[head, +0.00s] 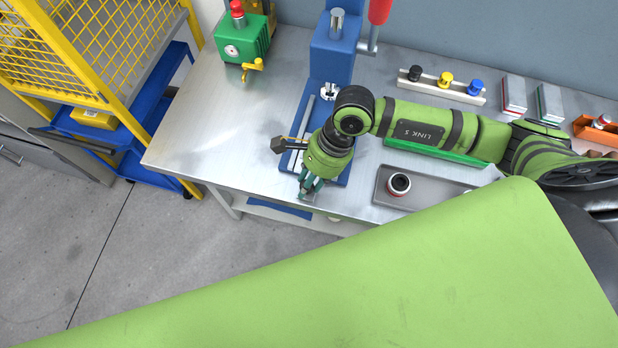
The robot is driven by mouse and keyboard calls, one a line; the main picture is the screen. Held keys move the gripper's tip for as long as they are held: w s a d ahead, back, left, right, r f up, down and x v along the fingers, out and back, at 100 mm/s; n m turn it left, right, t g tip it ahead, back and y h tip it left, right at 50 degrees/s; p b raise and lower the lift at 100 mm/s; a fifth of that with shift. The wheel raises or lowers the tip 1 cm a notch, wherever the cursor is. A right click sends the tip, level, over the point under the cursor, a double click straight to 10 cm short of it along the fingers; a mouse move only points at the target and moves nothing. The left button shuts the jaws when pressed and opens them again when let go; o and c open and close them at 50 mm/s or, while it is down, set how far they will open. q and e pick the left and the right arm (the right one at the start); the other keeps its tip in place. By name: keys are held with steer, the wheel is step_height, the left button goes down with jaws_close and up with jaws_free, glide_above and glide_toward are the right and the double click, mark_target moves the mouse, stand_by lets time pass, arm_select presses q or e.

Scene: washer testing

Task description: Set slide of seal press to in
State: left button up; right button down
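The seal press (334,52) is a blue upright press at the back edge of the metal bench, with a red-gripped lever (379,10) on its right. Its blue base (298,128) runs toward the bench's front edge, with a pale metal rail along it. My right gripper (308,190) points down at the front end of this base. Its teal fingers are near a small grey-green piece there, perhaps the slide's front. The gripper and wrist hide most of the slide, so its position, contact and the finger gap are unclear. My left gripper is out of view.
A green device (243,40) with a red button stands left of the press. A grey tray (425,196) holding a round part (398,184) lies to the right. A knob rack (442,86) stands behind my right arm. The bench's left part (195,130) is clear.

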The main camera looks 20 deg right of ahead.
steer(key=w+d+b, duration=0.1)
steer(key=b, duration=0.1)
steer(key=w+d+b, duration=0.1)
steer(key=w, duration=0.1)
steer(key=w+d+b, duration=0.1)
steer(key=w+b, duration=0.1)
steer(key=shift+w+d+f+b, duration=0.15)
steer(key=shift+f+b, duration=0.05)
steer(key=shift+b, duration=0.1)
steer(key=shift+w+d+r, duration=0.25)
steer(key=shift+w, duration=0.1)
steer(key=shift+r, duration=0.1)
steer(key=c, duration=1)
jaws_free()
steer(key=shift+o, duration=0.3)
steer(key=shift+a, duration=0.1)
steer(key=shift+s, duration=0.1)
